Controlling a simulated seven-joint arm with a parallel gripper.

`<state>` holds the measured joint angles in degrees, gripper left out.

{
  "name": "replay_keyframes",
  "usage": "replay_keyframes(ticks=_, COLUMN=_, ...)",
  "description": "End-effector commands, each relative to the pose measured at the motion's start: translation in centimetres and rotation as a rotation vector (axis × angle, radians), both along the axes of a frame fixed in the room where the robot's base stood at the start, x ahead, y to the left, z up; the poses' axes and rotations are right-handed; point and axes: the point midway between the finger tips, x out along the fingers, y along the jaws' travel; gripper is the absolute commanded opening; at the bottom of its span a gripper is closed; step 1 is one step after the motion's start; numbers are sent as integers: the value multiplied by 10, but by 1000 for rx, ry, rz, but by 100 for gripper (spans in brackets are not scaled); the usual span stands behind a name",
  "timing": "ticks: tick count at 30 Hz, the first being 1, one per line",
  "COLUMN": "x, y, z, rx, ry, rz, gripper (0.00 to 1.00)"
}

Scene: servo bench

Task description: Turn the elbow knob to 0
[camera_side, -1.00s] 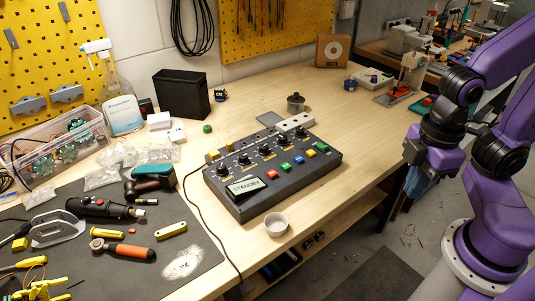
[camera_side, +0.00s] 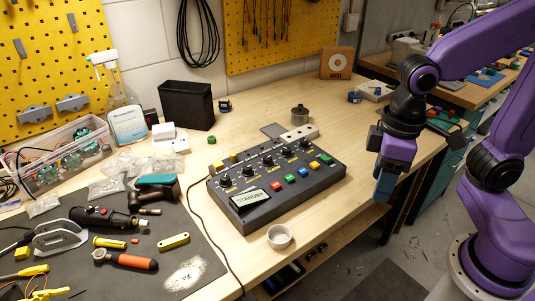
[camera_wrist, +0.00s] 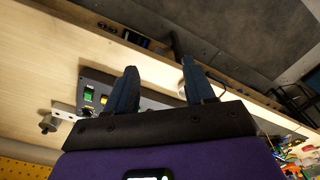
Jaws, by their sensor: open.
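The dark control box (camera_side: 275,172) sits on the wooden bench, with a row of black knobs (camera_side: 268,160) along its back part and a "STANDBY" display (camera_side: 249,199) at its front left. Knob labels are too small to read, so I cannot tell which one is the elbow knob or its setting. My gripper (camera_side: 384,188) is to the right of the box, apart from it, over the bench's right edge. In the wrist view my gripper (camera_wrist: 160,88) has its two blue fingers spread with nothing between them; part of the box (camera_wrist: 95,92) shows behind the left finger.
Coloured buttons (camera_side: 302,173) line the box's front. A black bin (camera_side: 186,105) is at the back. Tools lie on the dark mat (camera_side: 130,222) at left. A cable runs beside the box.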

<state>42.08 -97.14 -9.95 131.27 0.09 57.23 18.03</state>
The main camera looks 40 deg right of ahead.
Motion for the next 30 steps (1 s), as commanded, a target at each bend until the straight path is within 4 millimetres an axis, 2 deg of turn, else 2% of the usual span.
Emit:
replay_keyframes(ticks=1, x=16, y=9, z=5, rx=0, ry=2, rz=-94, gripper=54)
replay_keyframes(ticks=6, x=67, y=32, z=20, rx=0, ry=9, rz=-429, gripper=54)
replay_keyframes(ticks=15, x=158, y=56, z=40, rx=0, ry=18, rz=-1023, gripper=54)
replay_keyframes(ticks=24, x=243, y=57, z=52, rx=-1, ry=26, rz=-1615, gripper=54)
replay_keyframes(ticks=30, x=285, y=47, z=57, rx=1, ry=29, rz=-1955, gripper=54)
